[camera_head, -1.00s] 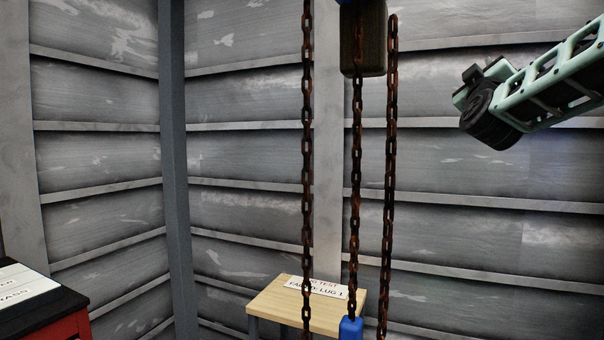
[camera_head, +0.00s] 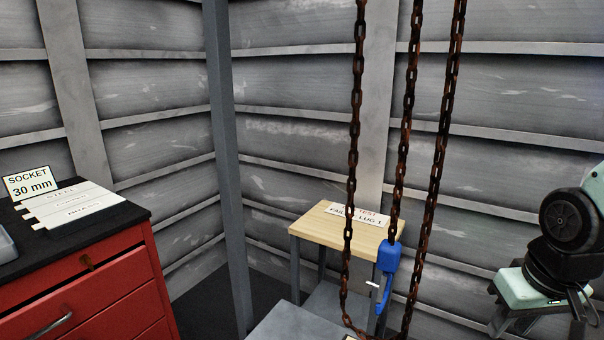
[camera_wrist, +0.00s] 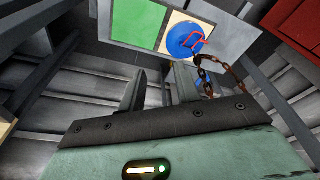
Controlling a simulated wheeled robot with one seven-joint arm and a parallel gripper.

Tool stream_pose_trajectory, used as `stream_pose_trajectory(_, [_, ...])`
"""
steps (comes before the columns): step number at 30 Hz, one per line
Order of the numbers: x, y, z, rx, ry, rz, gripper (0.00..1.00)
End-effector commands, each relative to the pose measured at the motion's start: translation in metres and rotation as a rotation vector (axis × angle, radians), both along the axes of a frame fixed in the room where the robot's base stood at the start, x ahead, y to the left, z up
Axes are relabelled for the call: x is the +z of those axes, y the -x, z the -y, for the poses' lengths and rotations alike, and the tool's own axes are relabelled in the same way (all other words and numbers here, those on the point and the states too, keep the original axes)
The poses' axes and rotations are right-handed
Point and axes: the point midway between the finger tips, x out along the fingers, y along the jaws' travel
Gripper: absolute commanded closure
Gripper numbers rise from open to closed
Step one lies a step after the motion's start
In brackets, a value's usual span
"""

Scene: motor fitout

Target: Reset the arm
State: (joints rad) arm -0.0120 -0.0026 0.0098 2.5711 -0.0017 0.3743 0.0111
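My arm (camera_head: 570,225), pale green and black, is at the right edge of the head view. I cannot make out its gripper there. In the wrist view my gripper (camera_wrist: 161,82) shows two dark fingers with a clear gap between them and nothing in the gap. Beyond the fingers are a green panel (camera_wrist: 137,22) and a round blue thing (camera_wrist: 186,38) on a pale square, with a rusty chain running beside it.
Rusty chains (camera_head: 400,150) hang mid-view, with a blue hook block (camera_head: 388,258) at the lower end. A wooden-topped table (camera_head: 325,228) with a label stands behind. A red drawer cabinet (camera_head: 85,290) with labelled strips and a "SOCKET 30 mm" sign (camera_head: 30,184) is at left.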

Motion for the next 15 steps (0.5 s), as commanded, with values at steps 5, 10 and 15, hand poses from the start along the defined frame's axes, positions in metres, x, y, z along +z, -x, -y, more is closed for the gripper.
stream_pose_trajectory(5, [0.021,0.03,-0.089,0.275,-0.014,-0.052,0.67])
stream_pose_trajectory(10, [0.033,0.081,-0.148,0.508,-0.001,-0.123,0.67])
stream_pose_trajectory(15, [0.039,0.118,-0.173,0.64,0.017,-0.167,0.67])
